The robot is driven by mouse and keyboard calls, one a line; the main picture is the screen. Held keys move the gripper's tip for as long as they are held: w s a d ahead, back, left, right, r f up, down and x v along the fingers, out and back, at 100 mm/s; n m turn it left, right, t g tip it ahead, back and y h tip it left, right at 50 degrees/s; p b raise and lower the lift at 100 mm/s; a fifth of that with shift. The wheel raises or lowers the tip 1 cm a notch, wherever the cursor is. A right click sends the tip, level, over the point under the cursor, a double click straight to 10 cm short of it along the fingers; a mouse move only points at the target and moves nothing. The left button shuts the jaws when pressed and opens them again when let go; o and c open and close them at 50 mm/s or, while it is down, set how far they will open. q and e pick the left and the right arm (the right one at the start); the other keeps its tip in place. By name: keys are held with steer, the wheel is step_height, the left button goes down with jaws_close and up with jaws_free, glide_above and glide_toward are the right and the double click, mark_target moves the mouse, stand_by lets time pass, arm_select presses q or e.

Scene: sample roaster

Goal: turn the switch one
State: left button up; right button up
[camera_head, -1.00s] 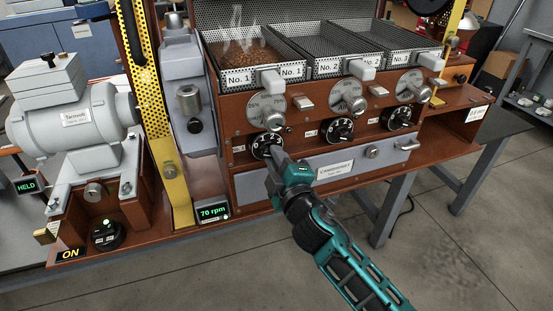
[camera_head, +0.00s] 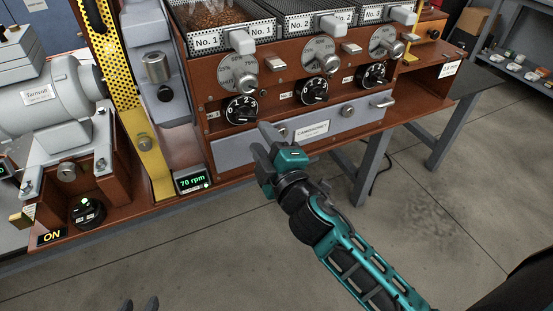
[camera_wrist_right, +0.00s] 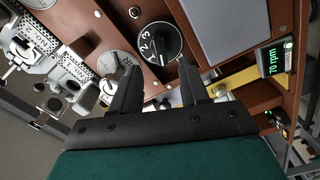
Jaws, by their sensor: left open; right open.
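Switch one is the leftmost black numbered knob (camera_head: 241,109) on the brown front panel, below the No. 1 tray (camera_head: 225,38). It also shows in the right wrist view (camera_wrist_right: 160,44), ahead of the fingers. My right gripper (camera_head: 265,142) is open and empty, below and right of this knob, in front of the grey drawer. In the right wrist view its two fingers (camera_wrist_right: 157,82) stand apart, with nothing between them. The knob looks clear of the fingers. My left gripper (camera_head: 140,303) shows only its fingertips at the bottom edge, apart and empty.
Two similar knobs (camera_head: 312,90) (camera_head: 373,75) sit to the right, with round grey dials above. The grey drawer (camera_head: 228,151) lies below. A yellow post (camera_head: 144,143), a 70 rpm display (camera_head: 191,181) and a black ON knob (camera_head: 87,211) are at left. Floor in front is open.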

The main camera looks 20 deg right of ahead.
arm_select(q)
steer(key=shift+w+d+b, duration=0.1)
steer(key=shift+d+b, duration=0.05)
steer(key=shift+b, duration=0.15)
arm_select(e)
steer(key=s, duration=0.6)
steer(key=shift+s+d, duration=0.15)
steer(key=shift+s, duration=0.05)
steer(key=shift+f, duration=0.1)
arm_select(q)
steer(key=shift+y, duration=0.4)
steer(key=a+r+p, duration=0.1)
steer(key=p, duration=0.2)
steer(key=s+a+r+p, duration=0.1)
steer(key=r+p, duration=0.1)
steer(key=p, duration=0.1)
steer(key=shift+s+a+r+p, duration=0.15)
steer(key=shift+s+a+p, duration=0.05)
steer(key=shift+p, duration=0.2)
arm_select(e)
steer(key=s+d+f+m+g+y, duration=0.1)
steer(key=s+f+m+g, duration=0.6)
steer(key=s+f+m, duration=0.3)
step_height(320, 180, down, 4)
steer(key=shift+f+m, duration=0.1)
steer(key=shift+m, duration=0.6)
arm_select(q)
steer(key=shift+d, duration=0.15)
arm_select(e)
steer(key=shift+s, duration=0.1)
